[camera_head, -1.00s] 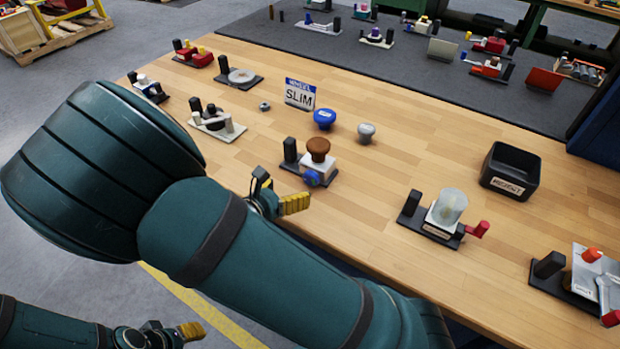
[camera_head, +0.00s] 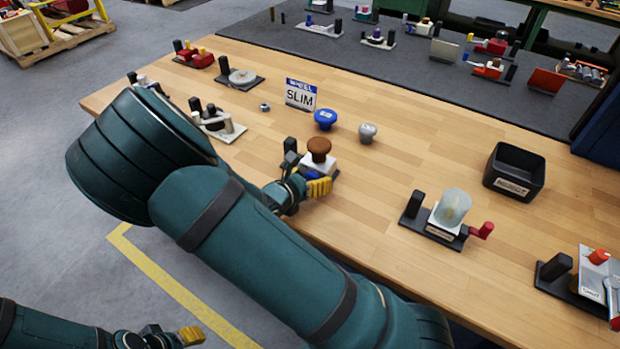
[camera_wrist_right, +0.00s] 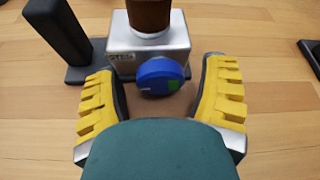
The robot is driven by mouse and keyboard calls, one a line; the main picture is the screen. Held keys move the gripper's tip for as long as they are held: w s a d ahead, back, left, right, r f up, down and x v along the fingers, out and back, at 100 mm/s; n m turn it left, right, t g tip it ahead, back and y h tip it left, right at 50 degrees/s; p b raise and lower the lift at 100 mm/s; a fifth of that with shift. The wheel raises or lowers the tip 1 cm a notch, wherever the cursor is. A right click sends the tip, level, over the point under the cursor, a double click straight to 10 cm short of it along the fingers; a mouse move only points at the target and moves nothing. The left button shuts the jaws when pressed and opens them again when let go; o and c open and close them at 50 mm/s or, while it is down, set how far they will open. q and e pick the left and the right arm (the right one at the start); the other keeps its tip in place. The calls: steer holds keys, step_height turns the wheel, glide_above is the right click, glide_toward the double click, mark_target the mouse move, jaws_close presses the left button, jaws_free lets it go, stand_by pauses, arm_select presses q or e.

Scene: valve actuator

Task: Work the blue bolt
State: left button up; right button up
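The blue bolt is a round blue knob with a green patch, on the front of a small white valve block (camera_wrist_right: 128,50). In the right wrist view the blue bolt (camera_wrist_right: 160,77) lies between my yellow fingertips, with a gap on both sides. My right gripper (camera_wrist_right: 160,100) is open around it, not touching it. In the head view the right gripper (camera_head: 318,187) is at the valve block (camera_head: 324,166) and mostly covers the bolt (camera_head: 311,174). A brown knob (camera_head: 319,147) tops the block. My left gripper (camera_head: 190,336) is low at the left, over the floor; its opening is unclear.
A black post (camera_head: 290,146) stands left of the block. A blue knob (camera_head: 325,118) and a grey knob (camera_head: 367,132) stand behind it, near a "SLIM" sign (camera_head: 301,94). A clear-topped valve (camera_head: 452,207) with a red handle is to the right. Bare wood lies between.

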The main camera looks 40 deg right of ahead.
steer(key=c, duration=0.9)
steer(key=shift+n+g+p, duration=0.3)
steer(key=shift+n, duration=0.2)
steer(key=o, duration=1.2)
steer(key=shift+a, duration=0.1)
